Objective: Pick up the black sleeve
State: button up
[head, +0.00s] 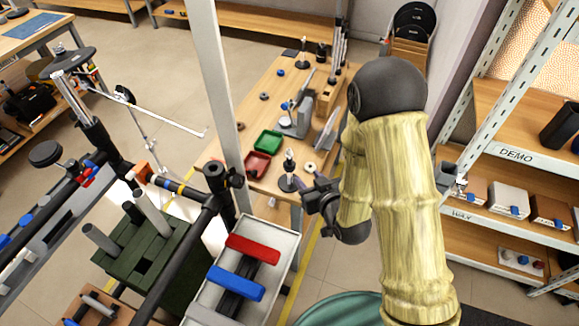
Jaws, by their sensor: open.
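My gripper (308,194) is small and dark in the head view, beside the near right corner of the wooden bench (226,145). It is open, and I see nothing between its fingers. Just left of it, a small upright post on a round black base (288,184) stands on the bench. I cannot surely tell which thing is the black sleeve. A short black cylinder (321,51) stands at the bench's far end, well away from my gripper. Another black cylinder (561,126) leans on the right shelf. My arm hides part of the bench's right side.
A grey bin with red and blue handles (280,262) is in front. A pale upright post (211,80) crosses the view. Shelving (500,140) stands right.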

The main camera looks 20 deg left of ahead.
aim_at(290, 160)
jog(key=p+x, duration=0.3)
jog(key=x, duration=0.6)
jog(key=shift+w+a+f, duration=0.2)
jog(key=shift+w+a+f+p, duration=0.15)
jog(key=shift+w+a+p, duration=0.25)
jog(key=shift+p, duration=0.25)
jog(key=shift+p+x, duration=0.7)
jog(key=shift+x, duration=1.4)
jog(key=shift+s+f, duration=0.1)
jog(key=shift+f, duration=0.1)
grip_shut()
